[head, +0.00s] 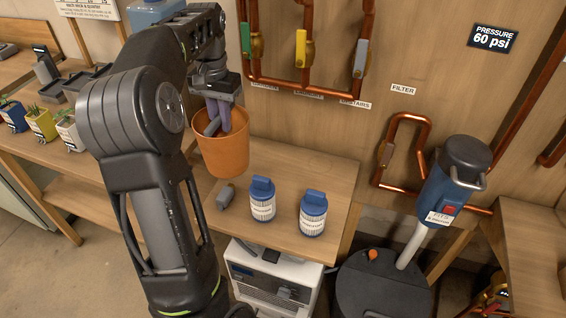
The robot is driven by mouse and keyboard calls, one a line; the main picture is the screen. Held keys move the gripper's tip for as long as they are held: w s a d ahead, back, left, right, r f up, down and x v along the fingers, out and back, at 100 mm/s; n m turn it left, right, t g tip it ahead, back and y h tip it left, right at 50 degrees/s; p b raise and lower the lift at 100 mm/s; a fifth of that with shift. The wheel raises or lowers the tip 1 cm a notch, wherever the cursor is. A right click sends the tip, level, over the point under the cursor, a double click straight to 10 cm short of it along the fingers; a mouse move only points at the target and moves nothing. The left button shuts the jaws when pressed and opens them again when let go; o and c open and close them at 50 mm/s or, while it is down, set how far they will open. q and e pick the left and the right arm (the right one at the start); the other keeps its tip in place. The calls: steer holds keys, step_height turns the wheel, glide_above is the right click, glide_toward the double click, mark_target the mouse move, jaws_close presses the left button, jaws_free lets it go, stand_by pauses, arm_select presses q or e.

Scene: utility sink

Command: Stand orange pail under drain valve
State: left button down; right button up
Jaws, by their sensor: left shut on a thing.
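The orange pail (222,153) is upright at the left end of the small wooden table. My left gripper (217,125) is above it, shut on the pail, with its grey-purple fingers reaching down into the opening at the rim. I cannot tell whether the pail's base touches the table. Copper pipes on the wall carry a green handle (246,40), a yellow handle (300,48) and a grey handle (361,58). A brownish handle (387,154) is on the pipe loop below the filter label. None is clearly marked as the drain valve. My right gripper is not in view.
Two blue-and-white bottles (262,200) (313,214) and a small grey object (225,197) stand or lie on the wooden table (325,170). A white boxy appliance (275,283) is below. A dark round tank (385,288) with a blue-headed post is at right.

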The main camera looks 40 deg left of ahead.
arm_select(q)
steer(key=w+d+f+p, duration=0.1)
steer(key=w+d, duration=0.2)
steer(key=d, duration=0.4)
steer(key=w+d+f+p, duration=0.1)
steer(key=w+d, duration=0.3)
steer(key=d, duration=0.2)
steer(key=shift+w+d+f+p, duration=0.15)
steer(key=shift+d+p, duration=0.15)
steer(key=shift+d, duration=0.05)
steer(key=shift+f, duration=0.1)
step_height(320, 180, down, 4)
steer(key=shift+f+p, duration=0.25)
steer(key=shift+p, duration=0.1)
